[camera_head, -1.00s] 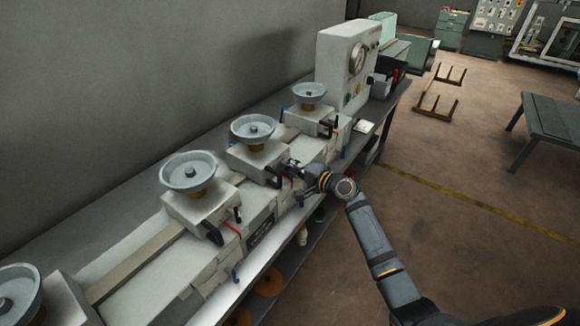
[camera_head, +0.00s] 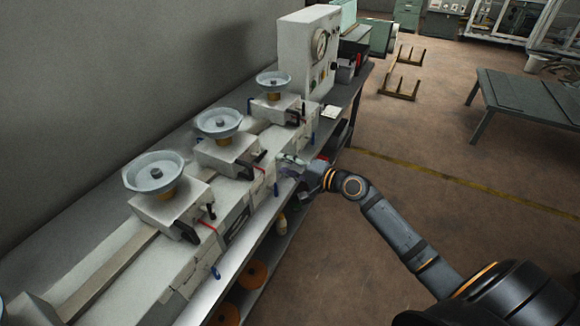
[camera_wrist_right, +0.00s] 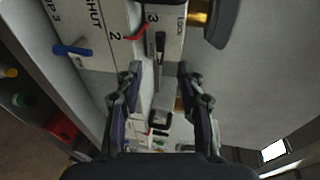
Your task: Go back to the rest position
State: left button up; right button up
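My right gripper (camera_head: 288,165) is at the front edge of the bench machine (camera_head: 190,245), beside the middle of its units with round grey dishes. In the right wrist view the gripper (camera_wrist_right: 158,82) has its two fingers spread apart with nothing between them. A blue handle (camera_wrist_right: 72,50) is left of the fingers. My left gripper is not in view.
A grey bench (camera_head: 228,285) carries the machine along the wall, with orange discs (camera_head: 256,273) on its lower shelf. A white gauge box (camera_head: 303,50) stands at the far end. A low dark table (camera_head: 525,98) is at right. Open floor lies between.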

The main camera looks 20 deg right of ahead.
jog(key=shift+v, duration=0.75)
jog(key=shift+s, duration=0.1)
jog(key=s+d+f+n+g+h, duration=0.15)
jog(key=d+f, duration=0.25)
jog(key=f, duration=0.5)
jog(key=s+d+f+g+h, duration=0.1)
jog(key=s+d+f+h, duration=0.2)
jog(key=f, duration=0.7)
jog(key=s+d+f+g+h, duration=0.15)
jog(key=d+f, duration=0.25)
jog(key=f, duration=0.5)
jog(key=s+f+n+g+h, duration=0.2)
jog(key=s+f+n+g, duration=0.2)
jog(key=s+f, duration=1.25)
jog(key=s+a+f+n+g, duration=0.1)
jog(key=s+a+f+n, duration=0.1)
jog(key=s, duration=0.6)
jog(key=s+a+f+n+g, duration=0.2)
jog(key=s+f, duration=0.3)
jog(key=s, duration=0.3)
jog(key=s+a+f+n+g, duration=0.1)
jog(key=s+a+f+n, duration=0.2)
jog(key=s, duration=0.5)
jog(key=shift+a+f+g, duration=0.3)
jog(key=shift+a+f, duration=0.1)
jog(key=shift+f, duration=0.35)
